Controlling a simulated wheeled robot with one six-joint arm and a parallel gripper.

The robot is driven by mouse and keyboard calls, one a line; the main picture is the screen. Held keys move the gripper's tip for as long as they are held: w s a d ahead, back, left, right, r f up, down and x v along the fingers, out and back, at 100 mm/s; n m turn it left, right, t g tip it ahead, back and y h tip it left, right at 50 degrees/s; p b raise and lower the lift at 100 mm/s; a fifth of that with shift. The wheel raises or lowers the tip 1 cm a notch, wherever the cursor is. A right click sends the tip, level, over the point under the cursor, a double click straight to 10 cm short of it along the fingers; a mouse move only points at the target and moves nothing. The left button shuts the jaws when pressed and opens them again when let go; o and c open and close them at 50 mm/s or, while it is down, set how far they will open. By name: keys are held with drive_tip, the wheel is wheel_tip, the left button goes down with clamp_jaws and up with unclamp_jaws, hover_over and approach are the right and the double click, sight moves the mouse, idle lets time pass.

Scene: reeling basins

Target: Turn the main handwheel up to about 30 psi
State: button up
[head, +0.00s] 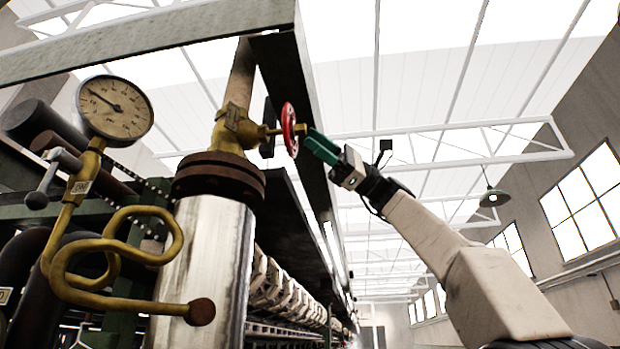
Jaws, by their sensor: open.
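The main handwheel (289,129) is a red wheel seen nearly edge-on, on the stem of a brass valve (235,128) above a large pipe. My gripper (312,143), with green fingers, is open at the right side of the wheel. The fingertips are at or very near its rim; I cannot tell whether they touch. The round pressure gauge (115,108) is at the upper left, with a pale dial and a dark needle pointing to the upper left. Its numbers are too small to read.
A coiled brass tube (110,250) runs below the gauge, in front of a shiny metal cylinder (205,270) with a rusty flange (218,178). A dark beam (300,110) stands close behind the wheel. A long machine row recedes behind. The space on the right around my arm looks open.

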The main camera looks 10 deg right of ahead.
drive_tip(key=v, duration=0.6)
drive_tip(key=shift+a, duration=0.1)
